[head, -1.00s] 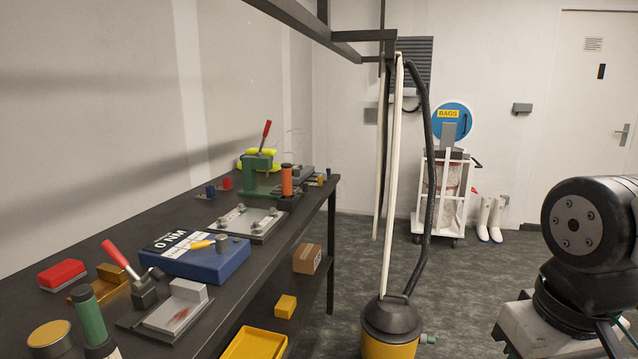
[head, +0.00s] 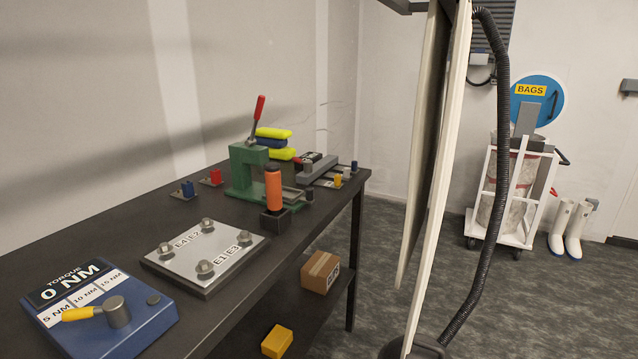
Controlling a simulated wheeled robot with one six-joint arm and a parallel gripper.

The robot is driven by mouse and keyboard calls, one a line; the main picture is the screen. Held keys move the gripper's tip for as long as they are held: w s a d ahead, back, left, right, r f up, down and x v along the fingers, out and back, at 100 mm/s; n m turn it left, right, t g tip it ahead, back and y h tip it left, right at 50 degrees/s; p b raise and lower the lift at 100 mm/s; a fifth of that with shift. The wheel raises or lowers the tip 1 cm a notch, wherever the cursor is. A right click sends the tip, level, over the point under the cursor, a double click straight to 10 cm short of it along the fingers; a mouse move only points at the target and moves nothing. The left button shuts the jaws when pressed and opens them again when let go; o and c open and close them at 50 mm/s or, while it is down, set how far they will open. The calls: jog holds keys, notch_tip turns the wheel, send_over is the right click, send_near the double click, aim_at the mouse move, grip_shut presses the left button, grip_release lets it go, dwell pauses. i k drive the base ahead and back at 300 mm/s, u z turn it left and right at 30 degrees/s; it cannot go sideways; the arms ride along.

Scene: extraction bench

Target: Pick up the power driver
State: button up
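An upright tool with an orange cylindrical grip (head: 273,188) stands in a dark square base on the bench, just in front of a green press. It looks like the power driver, but no label on it can be read. A steel plate (head: 240,254) with several bolts, marked E1 to E4, lies on the bench to its left and nearer. A blue torque box (head: 150,325) reading 0 NM, with a yellow-handled knob, sits at the near left. My gripper is not in view.
The green press (head: 240,175) with a red lever stands behind the orange tool. Small blue and red blocks (head: 215,177) sit to its left. Hanging pale strips (head: 440,170) and a black hose (head: 500,150) are right of the bench. A cardboard box (head: 320,271) is on the lower shelf.

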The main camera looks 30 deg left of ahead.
aim_at(272, 174)
jog(key=u, duration=0.15)
jog(key=i, duration=0.8)
jog(key=u, duration=1.15)
jog(key=i, duration=0.75)
jog(key=u, duration=0.8)
